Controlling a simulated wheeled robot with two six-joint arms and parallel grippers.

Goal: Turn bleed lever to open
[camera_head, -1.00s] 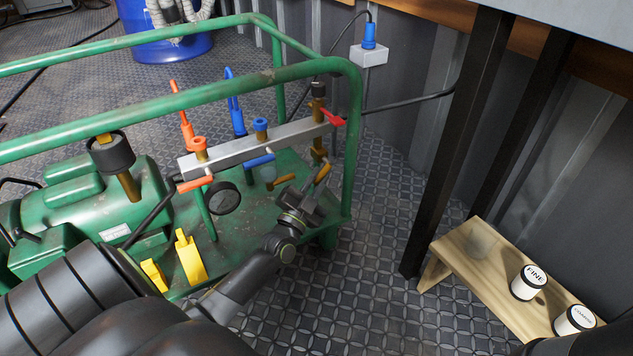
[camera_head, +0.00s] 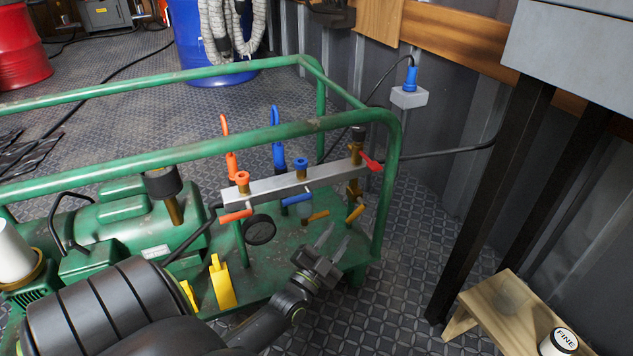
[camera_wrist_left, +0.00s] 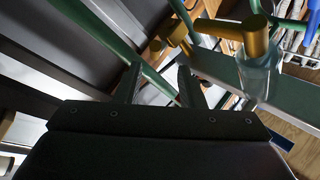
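A grey manifold bar (camera_head: 290,185) on a green-framed machine carries several small levers: an orange one (camera_head: 236,215), a blue one (camera_head: 296,198), a yellow one (camera_head: 317,216), another yellow one (camera_head: 355,213) under the right-end brass fitting, and a red one (camera_head: 371,163) above. None has a readable label, so I cannot tell which is the bleed lever. My left gripper (camera_head: 334,242) is open and empty, below the right-hand yellow lever and apart from it. In the left wrist view its two fingers (camera_wrist_left: 158,82) stand apart, with brass fittings (camera_wrist_left: 247,36) and a clear bowl (camera_wrist_left: 258,78) beyond. My right gripper is not visible.
The green tube frame (camera_head: 387,200) rises beside and behind the manifold. A wooden stool (camera_head: 497,305) with a "FINE" canister (camera_head: 563,342) is at right, with clear floor between.

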